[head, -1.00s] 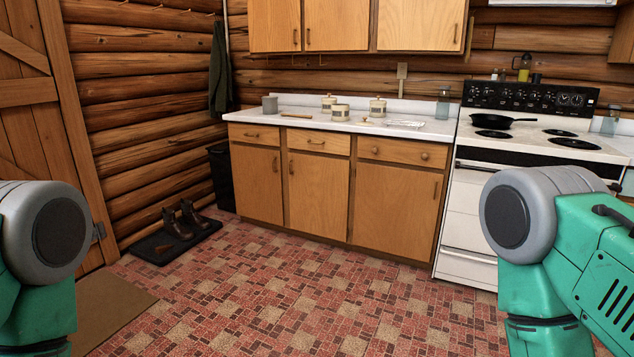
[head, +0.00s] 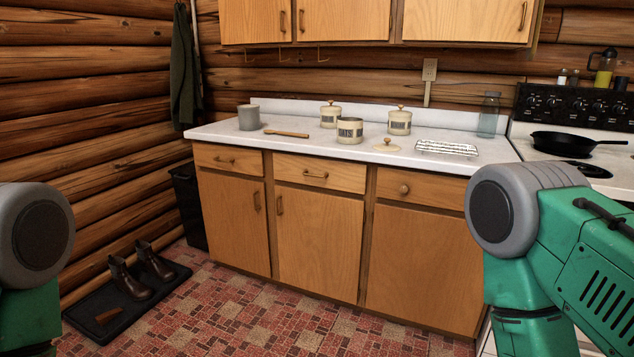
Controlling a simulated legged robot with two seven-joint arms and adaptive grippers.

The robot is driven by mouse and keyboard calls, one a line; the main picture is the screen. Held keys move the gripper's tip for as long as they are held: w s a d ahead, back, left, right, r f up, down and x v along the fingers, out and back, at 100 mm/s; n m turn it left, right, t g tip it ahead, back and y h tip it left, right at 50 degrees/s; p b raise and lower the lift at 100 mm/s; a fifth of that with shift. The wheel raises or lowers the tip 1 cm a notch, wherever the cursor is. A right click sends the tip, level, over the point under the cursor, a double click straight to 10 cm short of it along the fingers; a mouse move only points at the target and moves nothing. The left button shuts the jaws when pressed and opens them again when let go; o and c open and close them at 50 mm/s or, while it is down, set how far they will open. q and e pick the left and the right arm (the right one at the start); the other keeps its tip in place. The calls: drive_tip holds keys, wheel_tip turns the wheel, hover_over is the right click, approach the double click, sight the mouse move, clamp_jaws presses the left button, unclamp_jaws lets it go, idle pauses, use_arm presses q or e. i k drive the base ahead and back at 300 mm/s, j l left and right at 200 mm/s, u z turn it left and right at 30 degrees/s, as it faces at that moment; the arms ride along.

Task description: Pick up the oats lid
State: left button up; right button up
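The oats lid (head: 386,146) is a cream disc with a small knob. It lies on the white counter, just right of the open oats canister (head: 349,131), apart from it. The canister is cream with a dark label and has no lid on it. Parts of both my arms show at the left and right edges of the head view. Neither gripper is in view.
Two lidded canisters (head: 330,114) (head: 399,121) stand behind the oats canister. A wire rack (head: 446,148) and glass jar (head: 489,115) are right. The stove holds a black skillet (head: 564,141). Boots (head: 130,277) stand on the floor mat.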

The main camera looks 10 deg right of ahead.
sight(386, 147)
drive_tip(key=i, duration=1.1)
drive_tip(key=i+j+z, duration=0.1)
drive_tip(key=i, duration=1)
